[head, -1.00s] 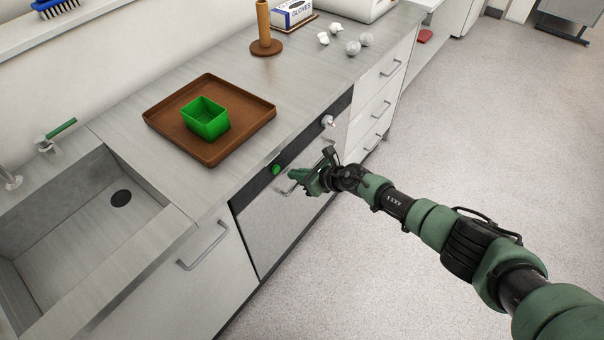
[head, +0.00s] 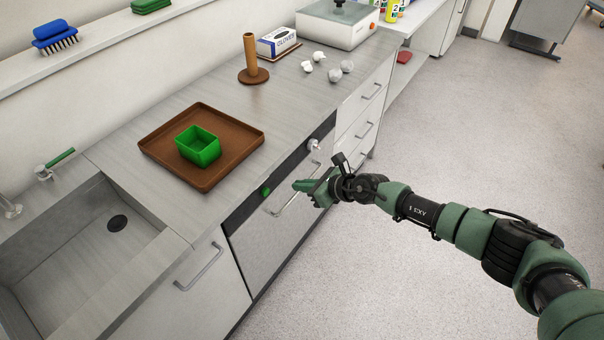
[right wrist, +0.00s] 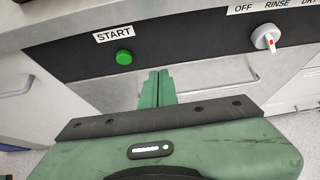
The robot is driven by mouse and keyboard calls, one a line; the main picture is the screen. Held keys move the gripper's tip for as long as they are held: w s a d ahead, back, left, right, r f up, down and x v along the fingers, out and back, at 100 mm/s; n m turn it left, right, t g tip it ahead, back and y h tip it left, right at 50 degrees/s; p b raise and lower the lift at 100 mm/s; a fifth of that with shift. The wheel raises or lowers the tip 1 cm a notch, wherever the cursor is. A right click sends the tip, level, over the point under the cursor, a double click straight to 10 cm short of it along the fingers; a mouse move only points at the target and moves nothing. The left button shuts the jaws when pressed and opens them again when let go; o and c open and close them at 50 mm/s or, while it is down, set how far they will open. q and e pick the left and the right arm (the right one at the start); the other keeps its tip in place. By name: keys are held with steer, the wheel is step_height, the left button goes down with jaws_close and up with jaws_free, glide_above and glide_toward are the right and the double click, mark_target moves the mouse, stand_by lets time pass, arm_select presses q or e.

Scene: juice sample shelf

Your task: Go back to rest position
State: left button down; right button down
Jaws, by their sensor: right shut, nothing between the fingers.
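My right gripper (head: 304,187) is in front of the dishwasher-like appliance (head: 262,241) under the counter. In the right wrist view its two green fingers (right wrist: 157,88) are shut together with nothing between them. The appliance's black panel has a green START button (right wrist: 124,57) and a white dial (right wrist: 265,37) beside the words OFF, RINSE and DRY. The fingers are below and right of the button in that view and appear apart from it. The appliance door looks closed. My left gripper is not in view.
A brown tray (head: 240,151) with a green box (head: 198,146) stands on the counter. A sink (head: 72,250) is at the left. A paper-roll stand (head: 251,60), a glove box (head: 279,42) and several crumpled pieces (head: 334,75) are further back. The floor (head: 460,130) at right is open.

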steer(key=s+d+f+m+t+h, duration=0.1)
steer(key=s+d+f+m+h, duration=0.1)
steer(key=s+d+f+m, duration=0.55)
steer(key=s+d+f+m+h, duration=0.2)
steer(key=s+f+m, duration=0.3)
steer(key=f+m, duration=0.7)
steer(key=s+d+f+m+t+h, duration=0.1)
steer(key=s+d+f+m+h, duration=0.1)
steer(key=s+d+f+m, duration=0.6)
steer(key=s+d+f+m+g+h, duration=0.1)
steer(key=s+f+m, duration=0.3)
steer(key=s, duration=0.7)
steer(key=s+d+f+m+g+h, duration=0.1)
steer(key=s+f+m+g, duration=0.3)
steer(key=s+m, duration=0.3)
steer(key=s+d+f+m+g+h, duration=0.1)
steer(key=s+f+m, duration=0.4)
steer(key=s, duration=1.2)
steer(key=shift+s+d+f+m+g, duration=0.2)
steer(key=shift+d+m+g, duration=0.15)
steer(key=shift+g, duration=0.55)
